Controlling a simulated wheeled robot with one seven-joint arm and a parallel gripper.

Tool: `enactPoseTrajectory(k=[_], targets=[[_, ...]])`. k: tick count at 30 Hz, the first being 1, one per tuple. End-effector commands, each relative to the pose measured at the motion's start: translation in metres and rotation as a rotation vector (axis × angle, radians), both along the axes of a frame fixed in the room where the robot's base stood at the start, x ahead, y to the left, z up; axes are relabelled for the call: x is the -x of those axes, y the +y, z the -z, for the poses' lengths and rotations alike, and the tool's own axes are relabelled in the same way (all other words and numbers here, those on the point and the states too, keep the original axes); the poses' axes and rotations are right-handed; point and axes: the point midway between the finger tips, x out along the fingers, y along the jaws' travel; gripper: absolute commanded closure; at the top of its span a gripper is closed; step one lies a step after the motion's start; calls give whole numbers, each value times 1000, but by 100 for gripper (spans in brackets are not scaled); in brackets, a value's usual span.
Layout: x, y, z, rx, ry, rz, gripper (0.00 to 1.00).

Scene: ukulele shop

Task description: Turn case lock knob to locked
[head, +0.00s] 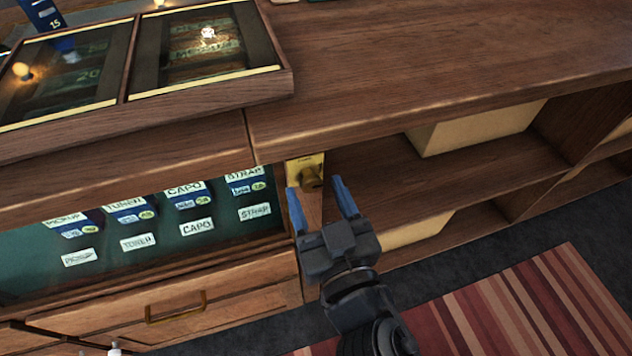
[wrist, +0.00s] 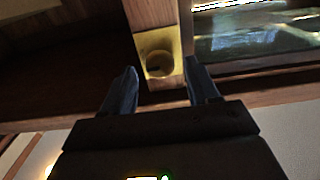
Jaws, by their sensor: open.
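The case lock knob (head: 311,178) is a small dark brass knob on a brass plate (head: 293,171), set on the wooden post at the right end of the glass case. In the wrist view the round knob (wrist: 159,64) sits on its yellow plate (wrist: 172,43), ahead of and between the fingers. My gripper (head: 318,186) has two blue fingers, spread open and empty, just in front of the knob. It also shows in the wrist view (wrist: 160,80), with one finger on each side of the knob. I cannot see contact. I cannot read the plate's marking.
The display case (head: 160,225) holds labelled boxes left of the knob. Open shelves (head: 375,180) with cream boxes (head: 475,128) lie to the right. The wooden counter (head: 430,45) overhangs above. A drawer (head: 175,305) is below, and a striped rug (head: 510,310) covers the floor.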

Motion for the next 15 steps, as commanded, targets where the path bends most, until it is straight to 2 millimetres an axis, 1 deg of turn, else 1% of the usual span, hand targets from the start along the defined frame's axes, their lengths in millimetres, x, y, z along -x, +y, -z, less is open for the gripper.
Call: enactPoseTrajectory(k=[1,6,14,15], targets=[[-6,2,-2,0,-1,0,40],[-14,5,-1,0,0,-1,40],[-15,4,0,0,0,-1,40],[-15,4,0,0,0,-1,43]])
